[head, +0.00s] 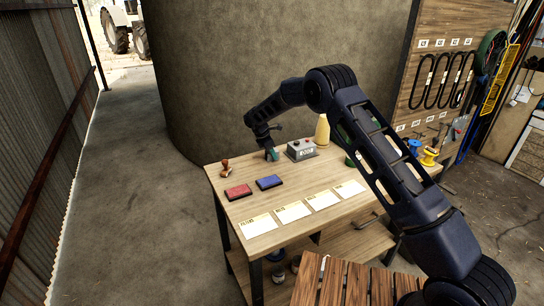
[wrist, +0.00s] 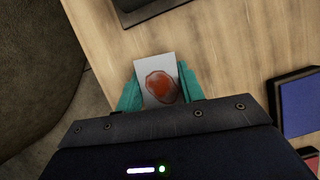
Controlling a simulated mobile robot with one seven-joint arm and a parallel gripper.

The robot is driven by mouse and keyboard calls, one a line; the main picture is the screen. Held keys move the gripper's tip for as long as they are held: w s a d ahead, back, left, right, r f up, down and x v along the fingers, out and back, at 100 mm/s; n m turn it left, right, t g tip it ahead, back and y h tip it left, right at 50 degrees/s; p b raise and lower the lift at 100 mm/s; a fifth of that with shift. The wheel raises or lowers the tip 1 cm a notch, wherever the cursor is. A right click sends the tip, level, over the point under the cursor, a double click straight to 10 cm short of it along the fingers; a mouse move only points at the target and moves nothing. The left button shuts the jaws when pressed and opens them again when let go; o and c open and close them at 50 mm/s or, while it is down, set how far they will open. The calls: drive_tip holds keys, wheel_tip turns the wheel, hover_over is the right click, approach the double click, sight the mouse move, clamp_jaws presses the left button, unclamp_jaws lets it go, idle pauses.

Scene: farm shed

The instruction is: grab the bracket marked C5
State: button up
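I cannot make out a bracket marked C5 in either view. My gripper (head: 272,155) is low over the far part of the workbench (head: 262,217), left of a grey box with buttons (head: 301,149). The gripper looks shut on this piece. No mark can be read on it, and the head view does not show it.
A wooden-handled stamp (head: 226,168), a red pad (head: 238,192) and a blue pad (head: 269,182) lie on the workbench. Several labelled cards (head: 293,211) line its front. A tan bottle (head: 322,130) stands behind the box. A tool board (head: 444,75) with black belts hangs at right.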

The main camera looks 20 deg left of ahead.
drive_tip(key=shift+c, duration=0.8)
drive_tip(key=shift+r, duration=0.15)
